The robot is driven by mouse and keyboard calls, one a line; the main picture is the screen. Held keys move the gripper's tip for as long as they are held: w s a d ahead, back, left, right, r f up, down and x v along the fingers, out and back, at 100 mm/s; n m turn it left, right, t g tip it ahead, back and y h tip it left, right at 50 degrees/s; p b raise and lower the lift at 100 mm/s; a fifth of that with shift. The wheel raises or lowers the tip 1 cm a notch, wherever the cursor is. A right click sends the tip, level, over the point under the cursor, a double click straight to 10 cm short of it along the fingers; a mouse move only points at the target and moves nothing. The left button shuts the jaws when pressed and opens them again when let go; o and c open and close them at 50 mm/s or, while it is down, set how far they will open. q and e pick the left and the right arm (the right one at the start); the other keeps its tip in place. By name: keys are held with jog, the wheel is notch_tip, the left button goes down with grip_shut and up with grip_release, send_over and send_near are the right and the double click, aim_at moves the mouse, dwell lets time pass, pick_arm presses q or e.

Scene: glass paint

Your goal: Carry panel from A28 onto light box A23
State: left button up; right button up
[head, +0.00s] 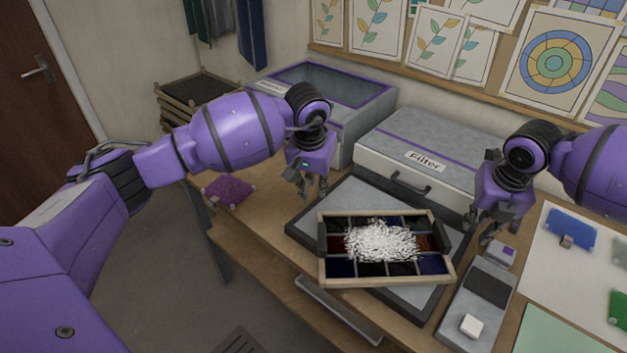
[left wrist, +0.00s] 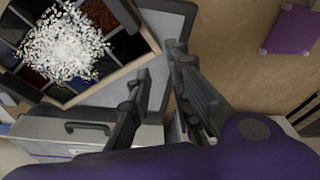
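The panel (head: 324,271) is a wooden frame with dark coloured panes, under a heap of white granules (head: 381,242). It lies slightly turned on a flat grey slab (head: 307,216), which looks like a light box; no A23 or A28 mark is readable. The left wrist view also shows the panel (left wrist: 139,62) and the slab (left wrist: 178,12). My left gripper (head: 313,196) is open and empty, above the slab's back left corner, apart from the panel. My right gripper (head: 480,229) looks open and empty, to the right of the panel and apart from it.
A grey case marked "Filter" (head: 425,160) and an open bin (head: 380,100) stand behind. A purple pad (head: 228,191) lies left.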

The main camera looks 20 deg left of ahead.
pick_arm(q)
jog(key=shift+r, duration=0.15)
jog(key=v, duration=1.1)
jog(key=shift+r, duration=0.3)
pick_arm(e)
jog(key=v, duration=1.2)
